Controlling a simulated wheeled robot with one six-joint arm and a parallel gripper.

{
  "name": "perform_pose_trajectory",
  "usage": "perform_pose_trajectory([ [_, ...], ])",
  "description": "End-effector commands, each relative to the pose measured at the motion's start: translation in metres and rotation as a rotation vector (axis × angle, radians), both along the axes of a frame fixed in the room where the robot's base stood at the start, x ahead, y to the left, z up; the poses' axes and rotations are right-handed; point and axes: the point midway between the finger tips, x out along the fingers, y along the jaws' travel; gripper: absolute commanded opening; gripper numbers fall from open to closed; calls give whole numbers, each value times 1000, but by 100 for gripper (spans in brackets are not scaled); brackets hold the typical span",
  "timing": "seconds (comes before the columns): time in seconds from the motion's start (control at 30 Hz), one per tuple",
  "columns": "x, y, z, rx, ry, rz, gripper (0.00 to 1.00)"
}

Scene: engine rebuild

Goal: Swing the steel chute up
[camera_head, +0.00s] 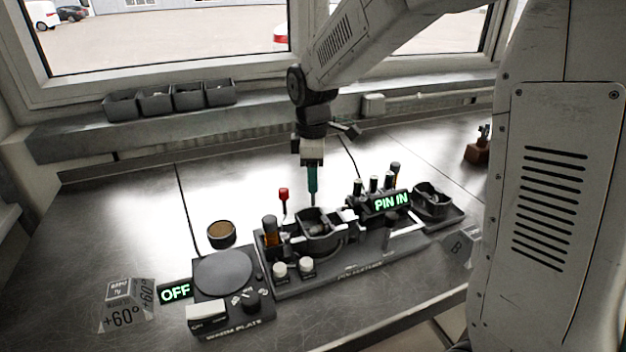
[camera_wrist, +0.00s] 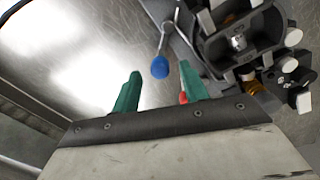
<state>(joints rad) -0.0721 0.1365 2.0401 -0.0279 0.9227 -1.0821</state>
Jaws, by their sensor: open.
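My gripper (camera_head: 313,198) points down just behind the pin fixture (camera_head: 340,272) on the bench. In the wrist view its two green fingers (camera_wrist: 160,88) are apart, with nothing held between them. A steel rod with a blue knob (camera_wrist: 160,67) shows between and beyond the fingertips; I cannot tell whether they touch it. The rod runs up to the dark fixture body. A bright steel strip (camera_head: 404,243) lies at the fixture's right; I cannot tell for certain which part is the chute. A red-knobbed lever (camera_head: 284,194) stands left of my gripper.
A warm plate (camera_head: 223,272) with an OFF display (camera_head: 175,291) stands at the left. Grey bins (camera_head: 189,96) sit on the sill. Bare bench lies behind the fixture.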

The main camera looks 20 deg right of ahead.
Motion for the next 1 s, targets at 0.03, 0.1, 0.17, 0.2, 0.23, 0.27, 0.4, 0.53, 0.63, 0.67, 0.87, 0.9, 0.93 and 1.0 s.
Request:
perform_pose_trajectory([
  [0.03,0,0,-6,-1,1,0,44],
  [0.1,0,0,-12,0,1,-1,44],
  [0.17,0,0,-15,0,1,-1,44],
  [0.2,0,0,-16,0,1,-1,44],
  [0.23,0,0,-17,0,0,-1,44],
  [0.27,1,0,-17,0,0,-1,44],
  [0.4,1,0,-17,0,-1,-1,44],
  [0.53,1,0,-17,0,-1,-1,22],
  [0.63,1,0,-17,0,-1,-1,0],
  [0.67,1,0,-17,1,-1,-1,0],
  [0.87,1,0,-17,0,-1,-11,0],
  [0.9,1,-1,-17,0,-1,-19,0],
  [0.93,1,-1,-17,1,-1,-26,0],
  [1.0,2,-2,-17,0,-1,-47,0],
])
